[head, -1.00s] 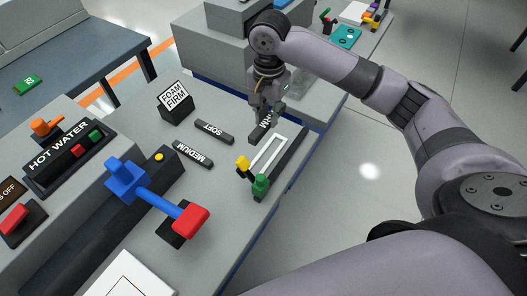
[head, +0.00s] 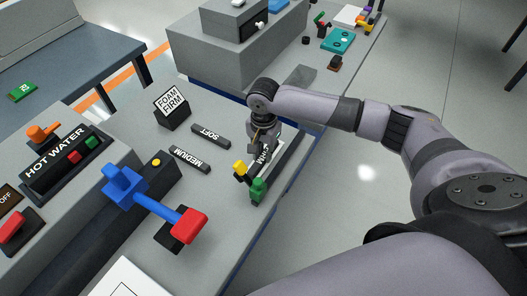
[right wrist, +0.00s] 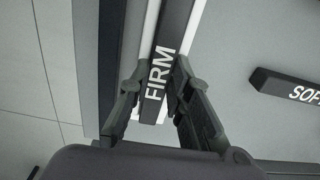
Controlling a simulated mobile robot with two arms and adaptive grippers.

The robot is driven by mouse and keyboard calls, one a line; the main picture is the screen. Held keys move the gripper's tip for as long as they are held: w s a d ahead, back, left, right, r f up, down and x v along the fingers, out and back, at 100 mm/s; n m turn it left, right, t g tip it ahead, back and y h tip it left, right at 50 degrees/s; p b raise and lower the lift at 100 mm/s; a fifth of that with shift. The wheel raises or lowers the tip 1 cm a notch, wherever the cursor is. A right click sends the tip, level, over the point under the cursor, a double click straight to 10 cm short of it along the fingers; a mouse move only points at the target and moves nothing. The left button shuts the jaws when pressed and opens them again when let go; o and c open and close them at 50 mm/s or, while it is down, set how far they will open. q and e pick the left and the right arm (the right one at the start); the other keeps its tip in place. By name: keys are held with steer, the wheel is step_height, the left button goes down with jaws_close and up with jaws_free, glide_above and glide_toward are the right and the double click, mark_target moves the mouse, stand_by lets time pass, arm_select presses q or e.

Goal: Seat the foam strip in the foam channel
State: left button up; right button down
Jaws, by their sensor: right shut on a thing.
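The dark FIRM foam strip (head: 263,156) is held in my right gripper (head: 262,143), over the foam channel (head: 291,151) with its white outline. In the right wrist view the strip (right wrist: 163,60) lies between the two fingers of the gripper (right wrist: 156,90), its lettering facing the camera. White edges of the channel (right wrist: 195,25) show along both sides of the strip, and the two run roughly parallel. I cannot tell whether the strip is down in the channel or just above it. My left gripper is out of view.
The SOFT strip (head: 211,136) and MEDIUM strip (head: 190,159) lie on the grey bench left of the channel. A FOAM FIRM sign block (head: 172,107) stands behind them. Yellow (head: 240,168) and green (head: 258,186) knobs stand at the channel's near end. A blue lever with red handle (head: 189,226) is nearby.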

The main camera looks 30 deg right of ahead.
mark_target(263, 156)
steer(key=c, duration=1.5)
jaws_free()
steer(key=shift+f, duration=0.1)
steer(key=shift+o, duration=0.2)
step_height(263, 156, up, 12)
steer(key=shift+r, duration=0.2)
